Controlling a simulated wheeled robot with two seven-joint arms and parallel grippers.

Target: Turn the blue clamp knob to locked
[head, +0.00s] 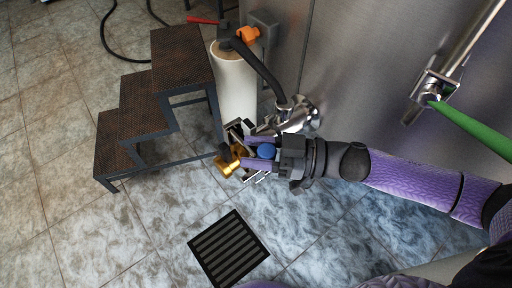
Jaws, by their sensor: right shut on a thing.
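The blue clamp knob (266,151) shows in the head view, low on the tank's front at the end of the metal outlet fitting (298,117). My right gripper (250,152) reaches in from the right with its two purple fingers on either side of the knob, shut on it. The fingers and gripper body hide part of the knob and its clamp. A brass-coloured fitting (230,163) with a dark part sits just left of the fingertips. I cannot read the knob's turn position. My left gripper is not in view.
The steel tank wall (365,75) fills the upper right. A green bar (470,128) meets a metal bracket at right. A brown step stand (150,100) and a white cylinder (236,85) stand left of the fitting. A black floor grate (229,248) lies below; tiled floor is clear at lower left.

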